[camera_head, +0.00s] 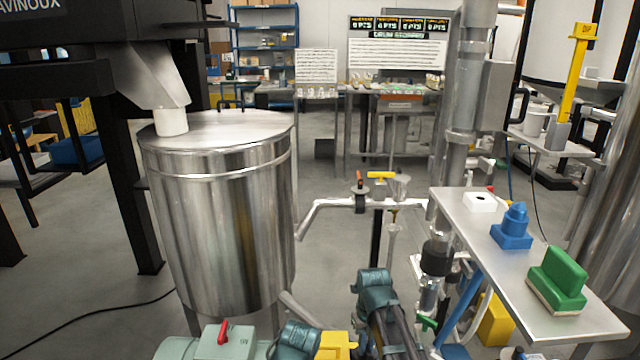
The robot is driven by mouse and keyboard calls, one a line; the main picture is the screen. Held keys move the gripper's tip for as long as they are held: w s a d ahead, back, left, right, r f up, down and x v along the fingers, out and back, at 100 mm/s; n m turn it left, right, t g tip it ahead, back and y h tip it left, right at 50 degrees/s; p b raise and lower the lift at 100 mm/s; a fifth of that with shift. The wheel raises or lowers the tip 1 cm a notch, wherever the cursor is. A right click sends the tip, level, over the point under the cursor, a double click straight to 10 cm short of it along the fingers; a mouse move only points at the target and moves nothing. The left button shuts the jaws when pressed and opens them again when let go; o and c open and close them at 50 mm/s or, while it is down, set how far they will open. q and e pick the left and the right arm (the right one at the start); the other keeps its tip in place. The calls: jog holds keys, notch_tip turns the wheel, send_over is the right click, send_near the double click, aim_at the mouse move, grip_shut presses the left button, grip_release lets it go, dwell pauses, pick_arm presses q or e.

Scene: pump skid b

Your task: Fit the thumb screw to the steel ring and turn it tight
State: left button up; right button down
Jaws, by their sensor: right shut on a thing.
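My right gripper (374,280), teal with a dark wrist behind it, reaches up from the bottom centre. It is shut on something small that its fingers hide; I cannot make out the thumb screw. I cannot pick out the steel ring with certainty. A pipe with valves (335,203) runs behind and above my right gripper, apart from it in the picture.
A large steel drum (220,225) stands at left. A metal shelf (490,250) at right holds a white block (479,202), a blue piece (513,226) and a green piece (560,279). A pale green housing with a red lever (224,332) and a yellow block (334,345) sit at the bottom.

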jog(key=shift+f, duration=0.2)
dwell(0.3)
jog(key=c, duration=0.8)
grip_release()
jog(key=shift+r, duration=0.1)
notch_tip(320, 180, up, 9)
jog(key=p, duration=0.9)
